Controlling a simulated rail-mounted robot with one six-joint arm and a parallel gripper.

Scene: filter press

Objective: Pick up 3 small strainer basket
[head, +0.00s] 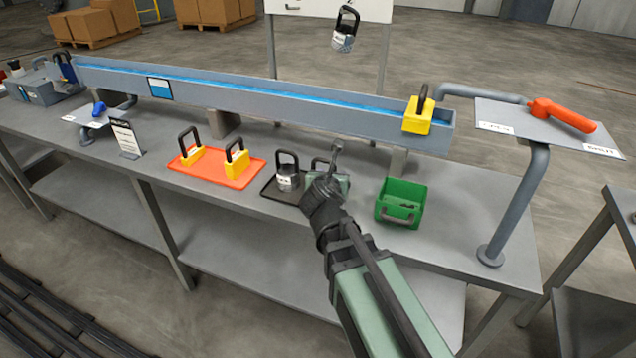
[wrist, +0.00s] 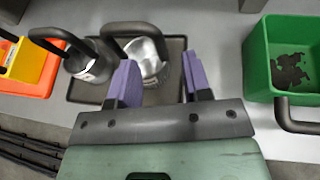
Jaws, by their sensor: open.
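Two small metal strainer baskets with dark loop handles stand on a black tray (wrist: 86,97). The left basket (head: 288,180) shows clearly in the head view and also in the wrist view (wrist: 90,66). The right basket (wrist: 147,58) lies just beyond and between my fingertips in the wrist view; in the head view my gripper mostly hides it. My gripper (wrist: 158,78) is open, its two purple fingers apart and holding nothing. Another metal basket (head: 343,42) with a dark handle is up on the white board.
An orange tray (head: 215,177) with two yellow, dark-handled blocks lies to the left. A green bin (head: 400,203) stands to the right. A long grey trough (head: 270,93) with blue inside runs behind, a yellow block (head: 418,116) at its right end. A raised plate (head: 530,122) carries an orange-red handle.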

